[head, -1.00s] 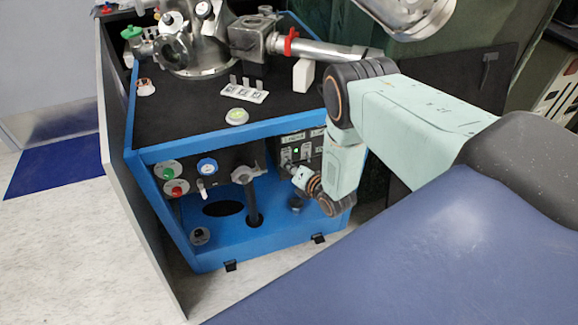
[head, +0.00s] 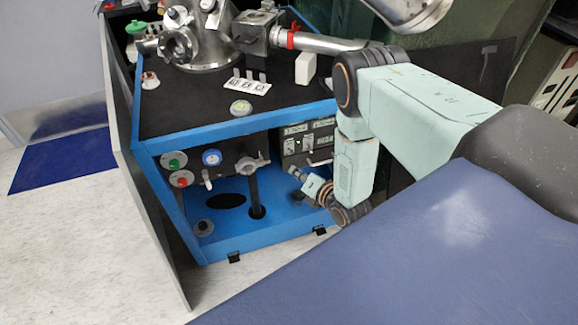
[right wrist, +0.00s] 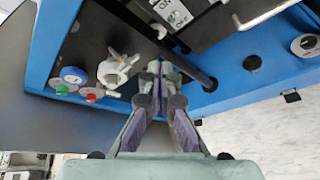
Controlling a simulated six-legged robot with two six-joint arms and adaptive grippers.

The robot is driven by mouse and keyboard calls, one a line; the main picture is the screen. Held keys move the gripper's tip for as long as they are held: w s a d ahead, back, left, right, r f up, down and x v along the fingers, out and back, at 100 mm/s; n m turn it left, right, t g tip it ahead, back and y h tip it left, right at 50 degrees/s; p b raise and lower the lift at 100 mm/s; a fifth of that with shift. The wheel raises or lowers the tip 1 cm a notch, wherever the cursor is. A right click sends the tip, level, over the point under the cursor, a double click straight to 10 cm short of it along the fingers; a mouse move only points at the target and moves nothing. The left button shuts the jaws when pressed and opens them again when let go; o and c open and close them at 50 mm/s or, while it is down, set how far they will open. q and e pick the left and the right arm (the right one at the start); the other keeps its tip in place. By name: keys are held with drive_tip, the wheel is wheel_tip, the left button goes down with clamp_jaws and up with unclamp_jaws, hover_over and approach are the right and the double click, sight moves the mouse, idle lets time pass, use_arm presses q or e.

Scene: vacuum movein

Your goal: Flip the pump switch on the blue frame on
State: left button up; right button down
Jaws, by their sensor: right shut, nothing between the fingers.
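The blue frame (head: 240,128) stands ahead in the head view, with a black top and an open front. A dark control box (head: 320,132) with white-labelled switches sits in the front's upper right. In the right wrist view a light switch plate (right wrist: 172,12) with ON and OFF lettering shows at the top; its lever position is unclear. My right gripper (head: 291,169) is shut and empty, just below and in front of the box. It also shows in the right wrist view (right wrist: 155,68), its fingertips below the plate; I cannot tell whether they touch anything. My left gripper is not in view.
Green (head: 173,160) and red (head: 181,179) buttons, a blue gauge (head: 211,158) and a grey valve handle (head: 248,165) are left of the box. A dark vertical pipe (head: 256,195) stands near my fingers. A grey side panel (head: 145,190) borders the frame's left.

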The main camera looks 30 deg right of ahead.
drive_tip(key=shift+r+v, duration=0.25)
drive_tip(key=shift+v, duration=0.95)
drive_tip(key=shift+w, duration=0.15)
